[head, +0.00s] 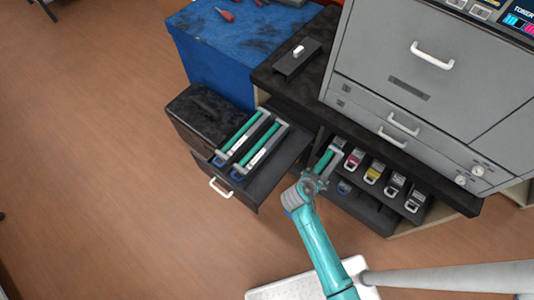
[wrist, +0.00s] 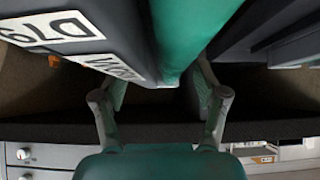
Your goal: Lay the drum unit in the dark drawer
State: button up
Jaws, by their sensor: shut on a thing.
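My gripper (head: 318,181) is shut on a drum unit, at the left end of the cartridge shelf in the head view. The drum unit (head: 326,160) shows a teal roll there, partly hidden by my gripper. In the wrist view its teal roll (wrist: 188,35) and dark labelled body fill the upper middle, between and beyond the fingers of my gripper (wrist: 160,98). I cannot tell whether it touches the shelf. The dark drawer (head: 285,160) is pulled open, left of my gripper. Two drum units (head: 243,138) (head: 258,153) lie side by side in it, leaving bare floor on its right.
The shelf (head: 375,211) holds magenta (head: 354,159), yellow (head: 374,172) and darker cartridges to the right of my gripper. A grey printer (head: 400,60) stands above on a dark counter. A blue cabinet (head: 215,60) stands behind the drawer. Open wooden floor lies left.

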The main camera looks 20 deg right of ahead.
jog(key=w+a, duration=0.3)
jog(key=w, duration=0.1)
jog(key=w+a, duration=0.3)
jog(key=w, duration=0.2)
jog(key=w+a, duration=0.4)
jog(key=w, duration=0.1)
jog(key=shift+r, duration=0.1)
jog(key=shift+a+f, duration=0.15)
jog(key=shift+f, duration=1.6)
jog(key=o, duration=1.4)
jog(key=shift+f, duration=0.1)
jog(key=shift+o, duration=0.2)
jog(key=v, duration=0.7)
jog(key=shift+s+a, duration=0.1)
